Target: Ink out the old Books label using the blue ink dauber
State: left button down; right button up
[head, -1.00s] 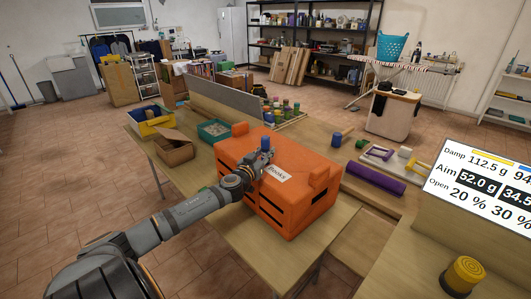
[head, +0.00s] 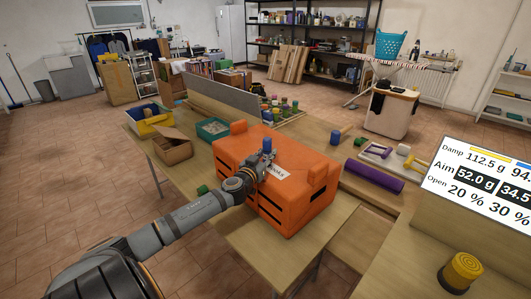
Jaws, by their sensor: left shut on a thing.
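The orange crate (head: 285,211) stands on the wooden table with the white Books label (head: 278,172) on its top. My left gripper (head: 264,160) is over the crate's top, shut on the blue ink dauber (head: 267,144), whose blue end points up. The gripper and wrist cover the left part of the label, so only its right part shows. The dauber's lower end is hidden, and I cannot tell whether it touches the label. My right gripper is not in view.
Several coloured daubers (head: 284,106) stand in a rack behind the crate. A purple roll (head: 375,176) and a blue-headed tool (head: 336,137) lie to the right. A cardboard box (head: 173,148), teal tray (head: 212,129) and yellow-blue bin (head: 151,120) stand left. A display panel (head: 480,180) is at right.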

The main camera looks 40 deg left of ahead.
pick_arm(q)
jog(key=shift+s+d+f, duration=0.1)
jog(key=shift+d+f, duration=0.05)
jog(key=shift+d, duration=0.65)
jog(key=shift+s+d+p, duration=0.1)
jog(key=shift+d+p, duration=0.25)
jog(key=shift+d, duration=0.4)
jog(key=shift+s+d, duration=0.1)
jog(key=shift+d, duration=0.7)
jog(key=shift+s+d, duration=0.1)
jog(key=shift+d, duration=0.55)
jog(key=shift+s+d, duration=0.15)
jog(key=shift+d, duration=0.8)
jog(key=shift+s+d+p, duration=0.1)
jog(key=shift+d+p, duration=0.25)
jog(key=shift+d, duration=0.35)
jog(key=shift+s+d, duration=0.1)
jog(key=shift+d, duration=0.8)
